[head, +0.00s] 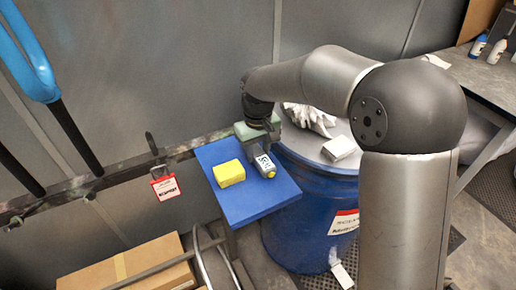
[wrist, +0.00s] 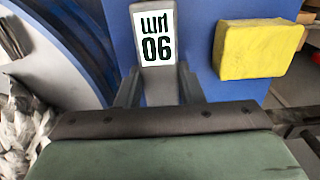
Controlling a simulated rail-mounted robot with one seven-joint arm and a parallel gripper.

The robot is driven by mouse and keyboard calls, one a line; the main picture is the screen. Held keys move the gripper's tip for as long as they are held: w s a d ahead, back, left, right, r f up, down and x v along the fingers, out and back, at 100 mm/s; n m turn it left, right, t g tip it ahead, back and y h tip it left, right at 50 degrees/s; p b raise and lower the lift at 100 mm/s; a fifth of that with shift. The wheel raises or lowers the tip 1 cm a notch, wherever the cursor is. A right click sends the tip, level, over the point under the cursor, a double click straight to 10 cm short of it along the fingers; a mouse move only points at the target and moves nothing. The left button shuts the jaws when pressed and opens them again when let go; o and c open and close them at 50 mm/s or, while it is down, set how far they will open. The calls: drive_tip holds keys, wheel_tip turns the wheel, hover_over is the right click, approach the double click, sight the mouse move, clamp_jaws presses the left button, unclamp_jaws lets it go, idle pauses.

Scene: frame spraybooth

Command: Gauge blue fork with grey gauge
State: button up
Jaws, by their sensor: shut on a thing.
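The grey gauge (head: 264,161) has a white label and a yellow end in the head view. In the wrist view the gauge (wrist: 155,40) shows its label, with the digits 90 upside down. My gripper (head: 257,149) is shut on the gauge, its two fingers on either side of it. The gauge is over the blue shelf (head: 252,207); I cannot tell whether it touches it. The blue fork (head: 30,60) hangs at the upper left of the head view, far from my gripper, with its dark lower legs reaching down to the rail. Its top is out of frame.
A yellow block (head: 229,173) lies on the shelf left of the gauge. A blue drum (head: 310,225) stands to the right, with crumpled white cloth (head: 308,117) on top. A rail (head: 110,177) with a red tag (head: 165,187) runs along the wall. A cardboard box (head: 130,268) is below.

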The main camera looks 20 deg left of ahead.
sight(258, 153)
drive_tip(key=o, duration=1.1)
drive_tip(key=shift+o, duration=0.2)
drive_tip(key=shift+r, duration=0.1)
wheel_tip(258, 153, up, 17)
drive_tip(key=b, duration=0.1)
drive_tip(key=s+d+f+m, duration=0.2)
drive_tip(key=s+d+f, duration=0.1)
drive_tip(key=d, duration=0.6)
drive_tip(key=s+d+f+m, duration=0.2)
drive_tip(key=s+d, duration=0.2)
drive_tip(key=d, duration=0.4)
drive_tip(key=s+d+f+m, duration=0.4)
drive_tip(key=s+d+f, duration=0.7)
drive_tip(key=s, duration=0.4)
drive_tip(key=shift+d+t, duration=0.4)
drive_tip(key=shift+d, duration=0.15)
